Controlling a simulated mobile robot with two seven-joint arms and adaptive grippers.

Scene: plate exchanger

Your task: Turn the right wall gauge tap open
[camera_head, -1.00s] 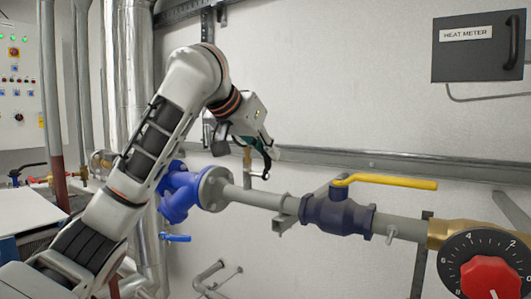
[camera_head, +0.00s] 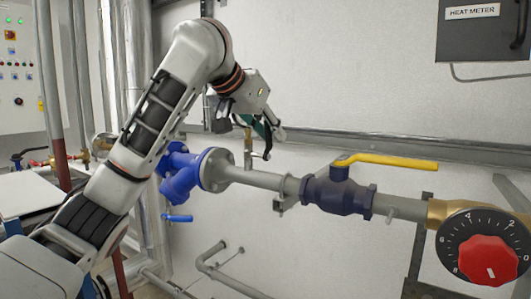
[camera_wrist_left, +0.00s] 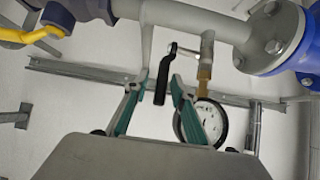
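The gauge tap has a black lever (camera_wrist_left: 165,75) and a brass fitting (camera_wrist_left: 203,82). The lever hangs from a short grey pipe stub in the left wrist view. A round white-faced gauge (camera_wrist_left: 208,120) sits behind, partly hidden by my right-hand finger. My left gripper (camera_wrist_left: 157,90) is open, its green fingers on either side of the lever. The lever appears between the fingertips; I cannot tell whether they touch it. In the head view my left gripper (camera_head: 274,132) is just above the pipe, beside the brass fitting (camera_head: 248,146). My right gripper is not in view.
A grey pipe (camera_head: 255,178) runs below the gripper, with a blue flanged valve (camera_head: 185,180) at left and a dark valve with a yellow lever (camera_head: 390,161) at right. A red dial knob (camera_head: 488,260) is at lower right. A wall rail (camera_head: 400,143) runs behind.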

